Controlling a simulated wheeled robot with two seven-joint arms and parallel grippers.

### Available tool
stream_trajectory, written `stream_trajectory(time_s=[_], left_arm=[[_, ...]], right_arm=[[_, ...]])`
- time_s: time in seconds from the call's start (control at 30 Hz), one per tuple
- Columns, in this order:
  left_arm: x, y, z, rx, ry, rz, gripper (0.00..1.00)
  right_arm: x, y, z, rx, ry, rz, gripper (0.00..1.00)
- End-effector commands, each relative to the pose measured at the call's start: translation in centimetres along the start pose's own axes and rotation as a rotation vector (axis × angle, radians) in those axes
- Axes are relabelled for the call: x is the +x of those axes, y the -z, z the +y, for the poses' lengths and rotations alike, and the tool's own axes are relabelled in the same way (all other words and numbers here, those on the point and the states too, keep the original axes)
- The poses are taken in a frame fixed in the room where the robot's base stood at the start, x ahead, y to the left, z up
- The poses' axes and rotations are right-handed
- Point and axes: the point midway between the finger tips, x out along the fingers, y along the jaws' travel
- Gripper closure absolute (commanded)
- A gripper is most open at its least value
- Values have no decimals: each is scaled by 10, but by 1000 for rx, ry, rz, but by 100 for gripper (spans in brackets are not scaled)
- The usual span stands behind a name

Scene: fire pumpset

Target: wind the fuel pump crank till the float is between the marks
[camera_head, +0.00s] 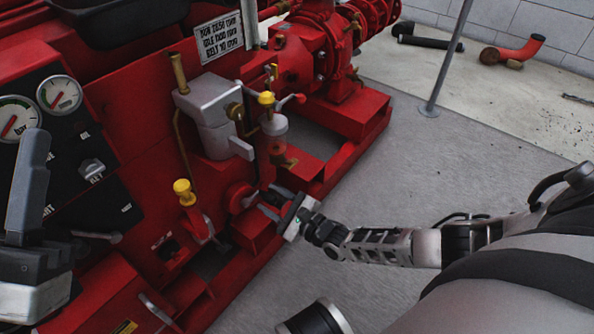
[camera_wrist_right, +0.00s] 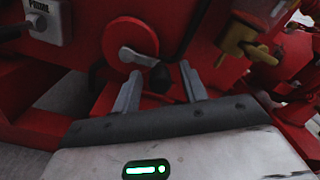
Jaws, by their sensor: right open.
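The fuel pump crank shows in the right wrist view as a red disc (camera_wrist_right: 130,42) with a grey arm ending in a dark knob (camera_wrist_right: 158,77). In the head view the red disc (camera_head: 238,197) is low on the red pumpset. My right gripper (camera_head: 271,202) is open beside it. In the right wrist view its fingers (camera_wrist_right: 160,73) stand on either side of the knob; I cannot tell whether they touch it. A clear bowl (camera_head: 273,127) hangs under a yellow cap; I cannot make out a float or marks. My left gripper (camera_head: 28,190) is at the left edge, its opening unclear.
A grey box (camera_head: 214,112) is above the crank, with a brass valve (camera_wrist_right: 238,47) beside the crank in the wrist view. A yellow-topped lever (camera_head: 184,190) and gauges (camera_head: 60,94) are left. A grey post (camera_head: 445,62) stands right. The floor between is clear.

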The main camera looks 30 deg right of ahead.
Motion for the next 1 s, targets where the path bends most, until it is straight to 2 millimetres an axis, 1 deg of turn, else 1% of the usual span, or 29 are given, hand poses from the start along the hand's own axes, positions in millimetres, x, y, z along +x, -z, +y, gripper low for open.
stream_trajectory(time_s=[0.1,0.17,0.3,0.5,0.6,0.7,0.8,1.0], left_arm=[[-5,-16,-4,-94,45,-111,68],[-7,-22,-4,-140,62,-156,68],[-14,-36,-3,-248,97,-260,68],[-24,-51,1,-359,131,-366,68],[-27,-55,3,-393,140,-398,68],[-30,-58,5,-416,146,-418,68],[-31,-60,6,-427,149,-428,68],[-31,-60,6,-430,150,-430,68]], right_arm=[[-24,-2,-1,-1,-4,5,57],[-38,-2,-1,-1,-5,6,57],[-73,-2,-2,0,-3,6,57],[-117,-1,-1,0,-2,3,57],[-133,-1,-1,0,-2,2,57],[-143,-1,-1,0,-1,2,57],[-148,-1,-1,0,0,0,57],[-149,0,-1,0,1,0,57]])
